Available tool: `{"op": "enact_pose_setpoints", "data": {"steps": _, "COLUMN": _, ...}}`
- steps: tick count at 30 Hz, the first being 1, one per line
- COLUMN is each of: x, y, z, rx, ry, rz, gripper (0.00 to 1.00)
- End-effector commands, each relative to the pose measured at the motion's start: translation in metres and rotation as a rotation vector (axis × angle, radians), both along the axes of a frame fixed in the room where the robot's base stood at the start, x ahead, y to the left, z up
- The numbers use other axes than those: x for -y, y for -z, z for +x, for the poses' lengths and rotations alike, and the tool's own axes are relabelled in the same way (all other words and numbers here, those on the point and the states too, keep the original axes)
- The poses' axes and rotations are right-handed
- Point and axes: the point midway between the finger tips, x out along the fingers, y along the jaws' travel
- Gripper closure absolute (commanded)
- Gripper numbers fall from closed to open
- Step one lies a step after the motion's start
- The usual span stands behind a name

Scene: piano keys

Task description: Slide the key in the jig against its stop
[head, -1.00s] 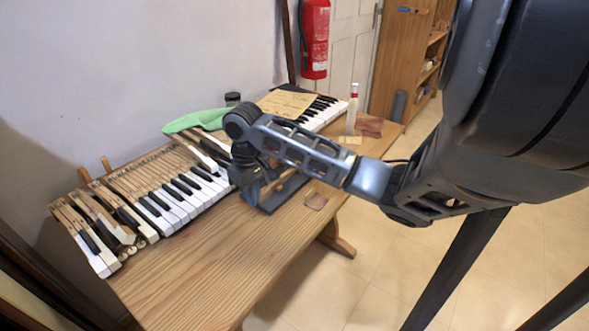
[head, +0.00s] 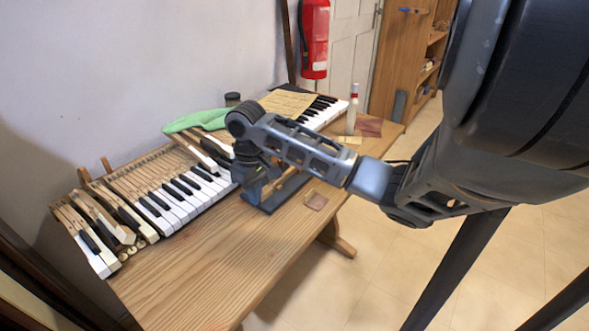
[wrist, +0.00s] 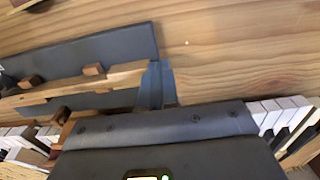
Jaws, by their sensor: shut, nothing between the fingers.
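The jig is a dark grey plate (wrist: 125,48) lying on the bench; it also shows in the head view (head: 287,192), partly behind my arm. A bare wooden key (wrist: 118,80) lies along it in the wrist view, its left end running out of frame. Small brown blocks (wrist: 93,70) stand beside the key; which one is the stop I cannot tell. My gripper (wrist: 162,84) is shut and empty, its blue fingers at the right end of the key. Whether they touch it is unclear. In the head view my gripper (head: 252,194) is low over the jig's near end.
The keyboard (head: 180,200) with lifted keys runs along the wall side of the bench (head: 210,265). A green cloth (head: 195,121), a white bottle (head: 352,110) and a small leather patch (head: 315,201) lie around. The front of the bench is clear.

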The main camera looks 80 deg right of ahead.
Motion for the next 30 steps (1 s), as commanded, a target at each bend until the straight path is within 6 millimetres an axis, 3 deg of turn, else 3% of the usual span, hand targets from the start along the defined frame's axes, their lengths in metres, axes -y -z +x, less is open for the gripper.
{"op": "enact_pose_setpoints", "data": {"steps": 30, "x": 0.011, "y": 0.0, "z": -0.007, "rx": 0.0, "ry": 0.0, "rz": 0.0, "gripper": 1.0}}
